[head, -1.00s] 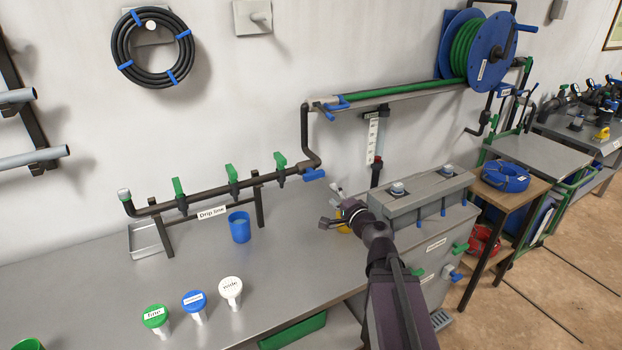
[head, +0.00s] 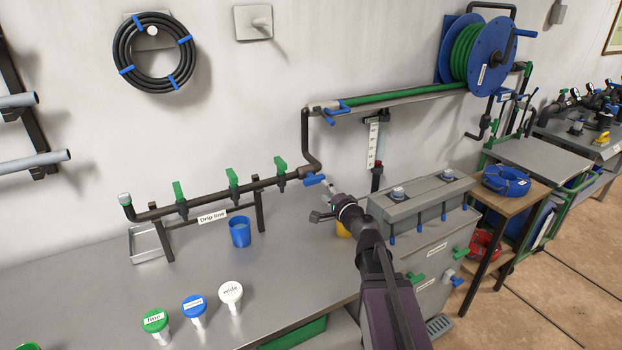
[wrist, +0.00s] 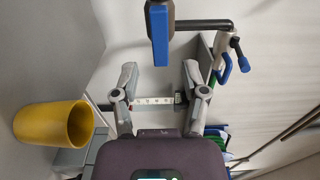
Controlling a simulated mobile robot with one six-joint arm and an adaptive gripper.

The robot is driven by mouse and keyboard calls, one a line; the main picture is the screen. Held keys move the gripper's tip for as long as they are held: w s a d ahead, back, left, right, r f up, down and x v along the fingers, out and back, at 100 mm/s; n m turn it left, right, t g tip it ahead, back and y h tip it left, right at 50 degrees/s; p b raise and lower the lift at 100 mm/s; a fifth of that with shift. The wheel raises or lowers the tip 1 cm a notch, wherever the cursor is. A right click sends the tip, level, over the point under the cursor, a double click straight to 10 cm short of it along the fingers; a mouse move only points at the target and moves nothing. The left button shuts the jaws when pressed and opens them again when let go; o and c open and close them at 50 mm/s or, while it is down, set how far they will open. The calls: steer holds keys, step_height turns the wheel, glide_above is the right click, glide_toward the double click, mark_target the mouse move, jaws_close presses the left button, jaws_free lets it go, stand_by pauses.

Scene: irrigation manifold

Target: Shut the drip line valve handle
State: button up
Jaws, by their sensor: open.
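The drip line (head: 212,216) is a dark pipe on a stand, with several green handles standing upright on it. A blue valve handle (head: 315,180) sticks out at its right end, near where the riser pipe bends down. In the wrist view the blue handle (wrist: 160,36) hangs from a dark valve body, ahead of my gripper and roughly centred between its fingers. My gripper (head: 326,202) is just below and right of the handle in the head view. Its fingers (wrist: 160,76) are apart with nothing between them, and I see no contact with the handle.
A yellow cup (wrist: 52,124) stands left of my gripper in the wrist view. A blue cup (head: 240,230) stands before the drip line. A grey tank (head: 425,215) is right of my arm. An upper pipe with another blue handle (head: 338,107) runs above.

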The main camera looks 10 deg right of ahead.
mark_target(316, 182)
steer(key=x, duration=0.9)
jaws_close()
